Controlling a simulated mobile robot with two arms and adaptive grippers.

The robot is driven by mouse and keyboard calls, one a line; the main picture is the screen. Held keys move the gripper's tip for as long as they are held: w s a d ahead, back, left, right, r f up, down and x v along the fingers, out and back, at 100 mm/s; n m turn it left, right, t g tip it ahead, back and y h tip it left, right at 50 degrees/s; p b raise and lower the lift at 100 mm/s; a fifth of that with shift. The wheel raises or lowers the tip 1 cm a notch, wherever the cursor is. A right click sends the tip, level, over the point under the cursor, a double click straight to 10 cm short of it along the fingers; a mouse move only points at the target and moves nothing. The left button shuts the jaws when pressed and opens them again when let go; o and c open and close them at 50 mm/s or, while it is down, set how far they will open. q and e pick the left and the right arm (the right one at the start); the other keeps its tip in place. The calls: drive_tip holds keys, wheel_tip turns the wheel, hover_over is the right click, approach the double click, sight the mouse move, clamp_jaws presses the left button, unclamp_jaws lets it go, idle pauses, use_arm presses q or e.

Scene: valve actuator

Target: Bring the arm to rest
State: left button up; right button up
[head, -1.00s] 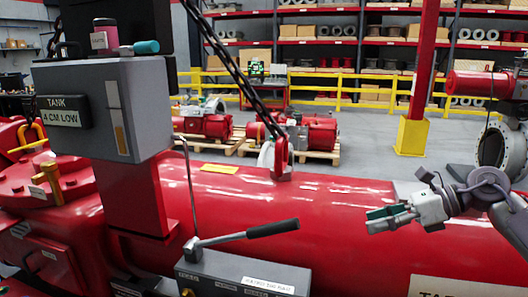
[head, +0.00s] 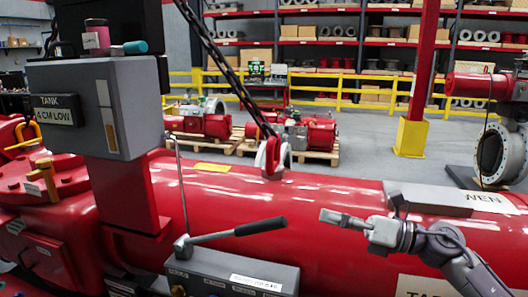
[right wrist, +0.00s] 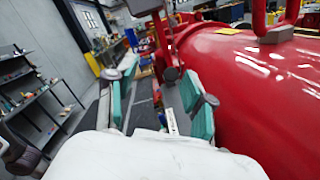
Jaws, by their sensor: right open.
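My right arm comes in from the lower right of the head view. Its gripper (head: 343,219) is in front of the big red cylinder (head: 330,200) and points left, holding nothing that I can see. In the right wrist view the two green-padded fingers (right wrist: 155,102) are apart with a gap between them, and the red cylinder (right wrist: 265,85) lies to their right. My left gripper shows in neither view.
A grey box with a black-handled lever (head: 265,227) stands in front of the cylinder. A grey tank gauge box (head: 95,105) is at left. A chain (head: 225,75) runs down to a lifting lug (head: 272,158). A red-and-grey valve (head: 490,150) stands at right.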

drive_tip(key=s+d+f+m+t+h, duration=0.25)
drive_tip(key=f+m+h, duration=0.4)
drive_tip(key=m, duration=0.45)
drive_tip(key=s+d+f+m+t+h, duration=0.25)
drive_tip(key=f+m+h, duration=0.35)
drive_tip(key=m, duration=0.5)
drive_tip(key=s+d+f+m+t+h, duration=0.25)
drive_tip(key=f+m+h, duration=0.25)
drive_tip(key=f+m, duration=0.5)
drive_tip(key=s+a+f+m+g, duration=0.1)
drive_tip(key=s+f+m+g, duration=0.4)
drive_tip(key=s, duration=0.7)
drive_tip(key=s+f+m+g, duration=0.4)
drive_tip(key=s+f+g, duration=0.25)
drive_tip(key=s, duration=0.55)
wheel_tip(320, 180, down, 26)
drive_tip(key=s, duration=0.2)
drive_tip(key=s+d+f+g, duration=0.2)
drive_tip(key=s+f, duration=1.4)
drive_tip(key=shift+s+d+f+n, duration=0.3)
drive_tip(key=shift+d+f, duration=0.05)
